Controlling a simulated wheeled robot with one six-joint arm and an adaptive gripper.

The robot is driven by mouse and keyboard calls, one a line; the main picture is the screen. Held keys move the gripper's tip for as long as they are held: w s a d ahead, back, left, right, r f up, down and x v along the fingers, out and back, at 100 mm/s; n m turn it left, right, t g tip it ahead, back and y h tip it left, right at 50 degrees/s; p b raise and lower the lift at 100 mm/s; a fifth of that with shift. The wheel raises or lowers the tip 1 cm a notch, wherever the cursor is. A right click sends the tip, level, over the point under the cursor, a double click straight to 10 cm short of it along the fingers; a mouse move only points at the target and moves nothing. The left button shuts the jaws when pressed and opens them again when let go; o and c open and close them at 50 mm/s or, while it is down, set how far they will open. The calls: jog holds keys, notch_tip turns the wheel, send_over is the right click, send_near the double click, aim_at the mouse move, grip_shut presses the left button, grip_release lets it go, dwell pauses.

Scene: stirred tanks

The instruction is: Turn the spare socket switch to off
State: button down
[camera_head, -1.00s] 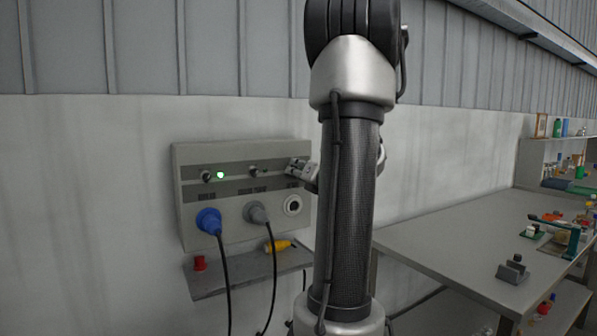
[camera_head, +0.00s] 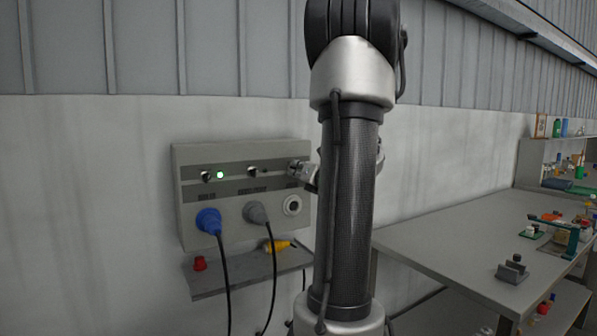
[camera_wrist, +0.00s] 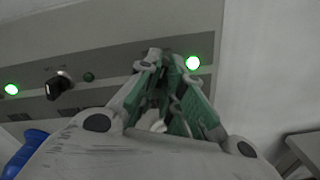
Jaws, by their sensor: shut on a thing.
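The grey socket panel (camera_head: 185,225) is on the wall at left. Its right socket (camera_head: 292,205) is empty, with no plug. My gripper (camera_head: 297,166) is at the panel's upper right, above that empty socket. In the wrist view my gripper (camera_wrist: 167,62) is closed on the spare socket switch, which its fingers almost wholly hide, so I cannot read its position. A green lamp (camera_wrist: 193,63) just right of the fingertips is lit. The middle switch (camera_wrist: 60,86) is a black knob, and the lamp (camera_wrist: 89,77) beside it is dark.
A blue plug (camera_head: 208,220) and a grey plug (camera_head: 256,213) fill the other sockets, their cables hanging down. A small shelf (camera_head: 235,282) below holds a red cap (camera_head: 200,263) and a yellow connector (camera_head: 280,246). A workbench (camera_head: 440,240) stands at right.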

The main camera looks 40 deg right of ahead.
jog(key=n, duration=0.5)
jog(key=shift+r+n, duration=0.1)
jog(key=shift+n, duration=0.3)
jog(key=n, duration=0.4)
jog(key=shift+n, duration=0.4)
jog(key=shift+w+r+n, duration=0.1)
jog(key=shift+n, duration=0.2)
jog(key=c, duration=1.6)
grip_release()
jog(key=shift+o, duration=0.2)
jog(key=v, duration=1.2)
jog(key=shift+d, duration=0.1)
